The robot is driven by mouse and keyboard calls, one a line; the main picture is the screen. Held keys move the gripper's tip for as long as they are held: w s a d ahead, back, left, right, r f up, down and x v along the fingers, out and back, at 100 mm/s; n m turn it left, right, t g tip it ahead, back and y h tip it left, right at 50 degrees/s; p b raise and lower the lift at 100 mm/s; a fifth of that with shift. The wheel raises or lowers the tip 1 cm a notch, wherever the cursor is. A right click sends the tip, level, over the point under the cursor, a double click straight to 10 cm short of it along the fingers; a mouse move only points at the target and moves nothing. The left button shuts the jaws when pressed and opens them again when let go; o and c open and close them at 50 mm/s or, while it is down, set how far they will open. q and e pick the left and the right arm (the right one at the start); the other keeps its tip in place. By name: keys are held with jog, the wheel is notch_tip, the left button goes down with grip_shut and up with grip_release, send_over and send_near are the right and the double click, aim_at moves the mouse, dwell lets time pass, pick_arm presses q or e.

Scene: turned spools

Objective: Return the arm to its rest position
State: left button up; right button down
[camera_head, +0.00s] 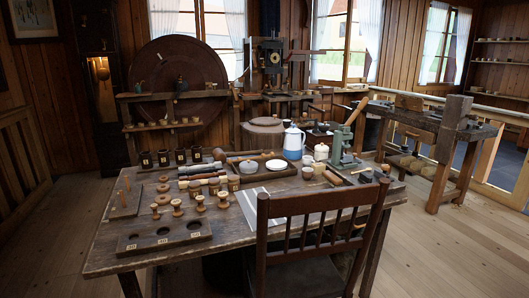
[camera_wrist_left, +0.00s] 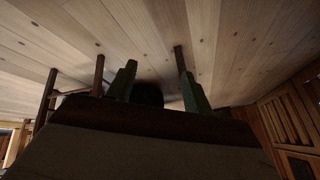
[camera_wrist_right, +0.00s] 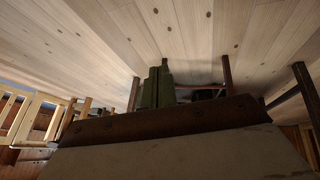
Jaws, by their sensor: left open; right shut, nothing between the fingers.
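Neither gripper shows in the head view. In the left wrist view my left gripper (camera_wrist_left: 158,72) is open, its two green fingers apart with nothing between them. In the right wrist view my right gripper (camera_wrist_right: 160,68) is shut, its green fingers together and empty. Several turned wooden spools, one of them a pale spool (camera_head: 200,204), stand on the worktable (camera_head: 105,262). They stand behind a wooden board with three round holes (camera_head: 142,247). No spool shows in either wrist view.
A dark wooden chair (camera_head: 318,235) stands at the table's front right. The table also bears a pegged board (camera_head: 123,211), dark cups (camera_head: 164,158), a blue and white pot (camera_head: 293,142) and a green press (camera_head: 340,148). A heavy workbench (camera_head: 450,140) stands at right. Floor between is open.

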pick_arm(q)
jog(key=s+d+f+g, duration=0.1)
jog(key=s+f+g, duration=0.1)
jog(key=s, duration=1)
jog(key=s+d+f+g, duration=0.1)
jog(key=s+f, duration=0.4)
jog(key=s, duration=0.8)
jog(key=shift+s+g, duration=0.15)
jog(key=shift+g, duration=0.65)
pick_arm(e)
jog(key=s+a+f+g, duration=0.1)
jog(key=s+f+g, duration=0.1)
jog(key=s, duration=1)
jog(key=s+a+f+g, duration=0.1)
jog(key=s+f, duration=0.4)
jog(key=s, duration=0.8)
jog(key=shift+s+g, duration=0.2)
jog(key=shift+g, duration=0.6)
